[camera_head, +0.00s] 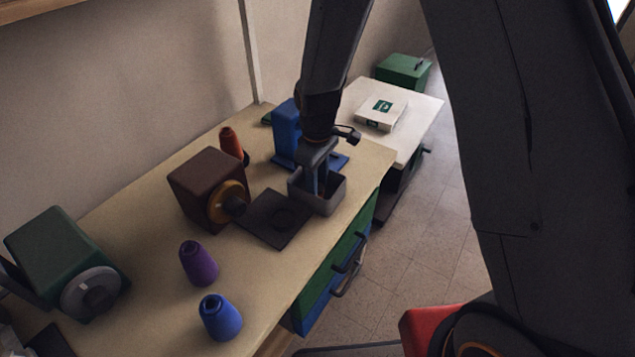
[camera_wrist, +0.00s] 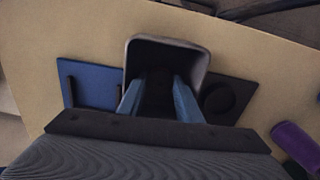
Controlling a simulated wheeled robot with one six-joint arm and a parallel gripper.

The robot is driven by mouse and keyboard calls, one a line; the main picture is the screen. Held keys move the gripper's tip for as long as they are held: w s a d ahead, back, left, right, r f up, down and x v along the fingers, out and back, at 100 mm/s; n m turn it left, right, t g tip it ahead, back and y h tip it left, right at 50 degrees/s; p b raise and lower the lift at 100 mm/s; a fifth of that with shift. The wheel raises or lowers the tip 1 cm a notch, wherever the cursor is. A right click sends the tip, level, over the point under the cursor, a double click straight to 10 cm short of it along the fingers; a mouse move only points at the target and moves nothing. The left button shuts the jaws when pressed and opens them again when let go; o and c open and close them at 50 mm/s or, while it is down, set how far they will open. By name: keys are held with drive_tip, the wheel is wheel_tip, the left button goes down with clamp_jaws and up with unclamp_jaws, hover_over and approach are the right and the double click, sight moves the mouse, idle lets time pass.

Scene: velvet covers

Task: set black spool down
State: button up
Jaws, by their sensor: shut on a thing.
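My gripper (camera_head: 321,192) points down into an open grey box (camera_head: 332,204) near the table's front edge, and its fingertips are inside the box walls. In the wrist view, the two blue fingers (camera_wrist: 157,92) reach into the same box (camera_wrist: 198,62). They are shut on the black spool (camera_wrist: 157,86), a dark shape between them that barely stands out from the dark box interior. In the head view the spool is hidden by the box wall and my fingers. I cannot tell whether it touches the box floor.
A dark square plate (camera_head: 262,229) with a round recess lies beside the box. A blue stand (camera_head: 286,133) is behind it. A brown machine (camera_head: 203,185), orange cone (camera_head: 231,142), purple spool (camera_head: 198,264), blue spool (camera_head: 220,317) and green machine (camera_head: 62,255) stand to the left.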

drive_tip(key=shift+f, duration=0.1)
drive_tip(key=o, duration=0.8)
wheel_tip(320, 180, up, 12)
drive_tip(key=b, duration=0.3)
drive_tip(key=s+d+m+t, duration=0.1)
drive_tip(key=s+d+m, duration=1)
drive_tip(key=s+d, duration=0.4)
drive_tip(key=shift+f, duration=0.45)
drive_tip(key=shift+a, duration=0.1)
